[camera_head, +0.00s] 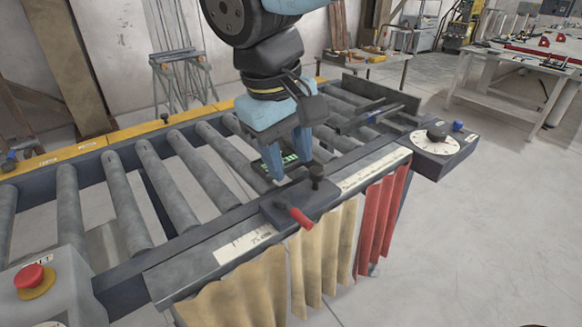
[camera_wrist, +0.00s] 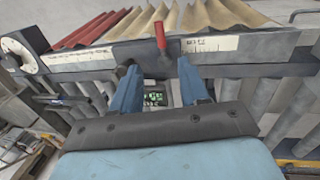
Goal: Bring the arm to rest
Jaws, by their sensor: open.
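My gripper (camera_head: 288,160) is blue, with two fingers pointing down over the roller table near its front rail. In the wrist view my gripper (camera_wrist: 158,98) is open, with a gap between its fingers and nothing held there. A dark sliding block with a red handle (camera_head: 294,216) and a black knob (camera_head: 316,172) sits on the rail just beyond the fingers. The red handle also shows in the wrist view (camera_wrist: 160,33). A small green-lit display (camera_head: 274,157) shows behind and between the fingers. Whether a finger touches the block is unclear.
The roller table (camera_head: 120,200) spans the left and middle. A scale (camera_head: 245,242) runs along the front rail. Yellow curtains (camera_head: 325,262) and a red curtain (camera_head: 382,222) hang below. A red stop button (camera_head: 28,276) is front left, a dial (camera_head: 436,136) right. Floor right is clear.

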